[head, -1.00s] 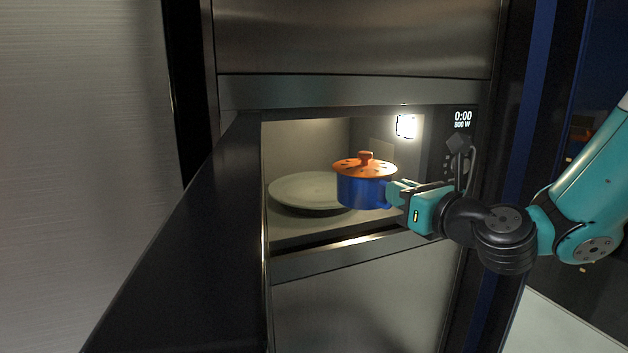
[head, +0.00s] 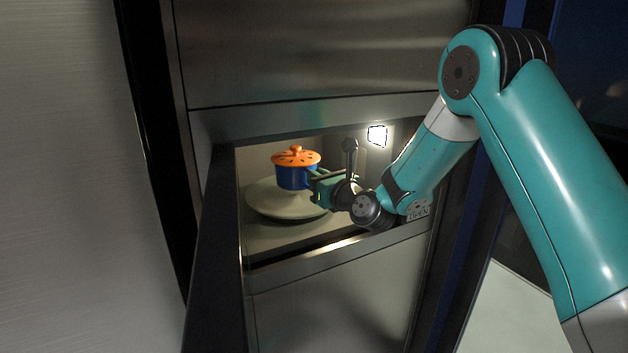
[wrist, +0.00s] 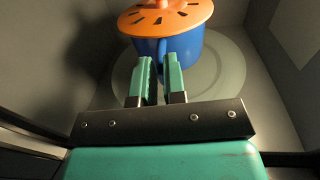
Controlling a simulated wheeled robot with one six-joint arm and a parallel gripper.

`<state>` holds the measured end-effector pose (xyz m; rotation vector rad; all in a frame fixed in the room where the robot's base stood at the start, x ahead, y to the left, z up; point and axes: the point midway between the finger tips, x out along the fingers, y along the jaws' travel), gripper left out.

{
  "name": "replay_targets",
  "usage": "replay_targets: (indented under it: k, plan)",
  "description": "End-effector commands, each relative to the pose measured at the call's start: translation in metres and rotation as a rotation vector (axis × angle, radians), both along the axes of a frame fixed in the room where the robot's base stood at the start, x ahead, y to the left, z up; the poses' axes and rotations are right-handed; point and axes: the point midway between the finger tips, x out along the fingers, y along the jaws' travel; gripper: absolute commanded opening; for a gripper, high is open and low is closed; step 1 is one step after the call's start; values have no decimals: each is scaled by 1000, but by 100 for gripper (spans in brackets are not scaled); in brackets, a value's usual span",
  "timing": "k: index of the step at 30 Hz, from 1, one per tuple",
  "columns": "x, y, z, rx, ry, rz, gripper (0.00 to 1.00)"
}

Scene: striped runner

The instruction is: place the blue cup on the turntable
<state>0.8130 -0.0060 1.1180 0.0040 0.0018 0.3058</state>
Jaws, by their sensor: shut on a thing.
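The blue cup (head: 291,178) has an orange lid with dark slots and a knob. It is inside the open microwave, over the pale round turntable (head: 268,206). My gripper (head: 314,179) reaches in from the right and is shut on the cup's side facing it. In the wrist view my gripper's fingers (wrist: 160,82) close at the near side of the cup (wrist: 185,49), where a handle seems to be. The turntable (wrist: 229,85) shows behind and below the cup. The cup looks upright; I cannot tell whether its base touches the turntable.
The microwave door (head: 212,250) stands open at the left of the opening. A bright lamp (head: 377,135) shines at the cavity's upper right. The cavity walls (wrist: 283,45) are close around my gripper. Free turntable surface shows left of the cup.

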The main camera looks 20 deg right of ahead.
Motion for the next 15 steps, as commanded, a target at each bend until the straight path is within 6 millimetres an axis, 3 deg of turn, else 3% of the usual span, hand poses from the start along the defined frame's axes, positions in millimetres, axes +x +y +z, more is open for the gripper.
replay_targets:
  k: [5,15]
  plan:
    - [11,4,3,2,-5,0,0]
    - [13,4,-33,3,-2,-1,0]
